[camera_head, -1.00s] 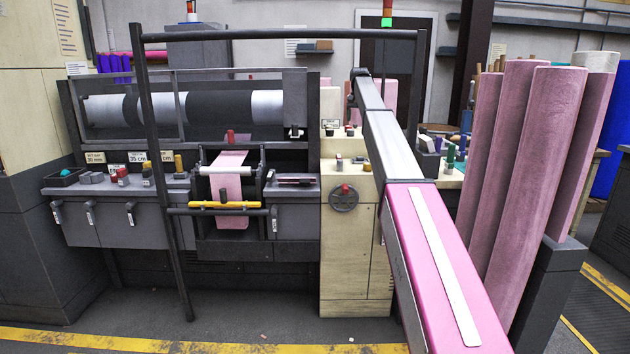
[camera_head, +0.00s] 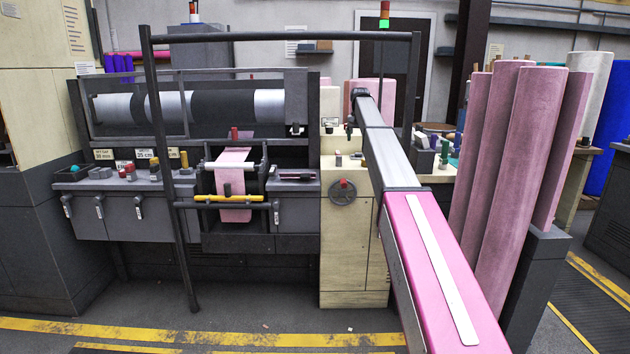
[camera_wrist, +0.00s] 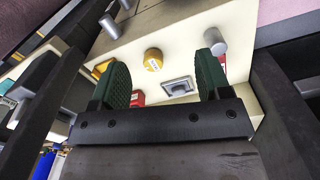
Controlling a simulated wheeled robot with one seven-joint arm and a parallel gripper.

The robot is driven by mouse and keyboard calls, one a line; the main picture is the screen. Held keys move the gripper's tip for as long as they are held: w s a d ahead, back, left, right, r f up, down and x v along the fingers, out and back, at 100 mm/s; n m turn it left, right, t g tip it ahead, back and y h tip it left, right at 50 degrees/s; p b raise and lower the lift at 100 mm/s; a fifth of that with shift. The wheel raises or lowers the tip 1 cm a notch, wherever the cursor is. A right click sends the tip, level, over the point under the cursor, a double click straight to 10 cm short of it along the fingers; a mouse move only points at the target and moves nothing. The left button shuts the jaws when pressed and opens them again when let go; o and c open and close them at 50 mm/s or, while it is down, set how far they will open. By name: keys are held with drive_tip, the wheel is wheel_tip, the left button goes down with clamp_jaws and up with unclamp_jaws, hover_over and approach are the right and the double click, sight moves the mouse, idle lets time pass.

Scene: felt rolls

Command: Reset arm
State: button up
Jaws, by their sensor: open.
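My arm (camera_head: 432,265) reaches from the bottom right of the head view toward the cream cabinet and away to the back. In the wrist view, my gripper (camera_wrist: 163,78) shows two green-padded fingers spread well apart, with nothing held between them. Beyond the fingers is a cream control panel (camera_wrist: 185,62) with a yellow round button (camera_wrist: 153,59), a grey square switch (camera_wrist: 178,87) and grey posts (camera_wrist: 216,42). Whether the fingers touch the panel is not clear. In the head view the fingers are too small to make out.
The grey machine (camera_head: 200,108) carries a pink felt strip (camera_head: 232,185) behind a dark frame (camera_head: 160,130). A cream cabinet (camera_head: 345,250) with a handwheel (camera_head: 343,191) stands beside it. Tall pink rolls (camera_head: 520,180) stand close right of my arm. Open floor (camera_head: 260,318) lies in front.

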drive_tip(key=s+f+n, duration=0.2)
drive_tip(key=s+f, duration=3.3)
drive_tip(key=f, duration=0.3)
drive_tip(key=s+f, duration=0.3)
drive_tip(key=s, duration=0.6)
drive_tip(key=s+f, duration=0.4)
drive_tip(key=s, duration=0.5)
drive_tip(key=shift+s+f+n, duration=0.2)
drive_tip(key=shift+s+n, duration=0.05)
drive_tip(key=shift+n, duration=0.05)
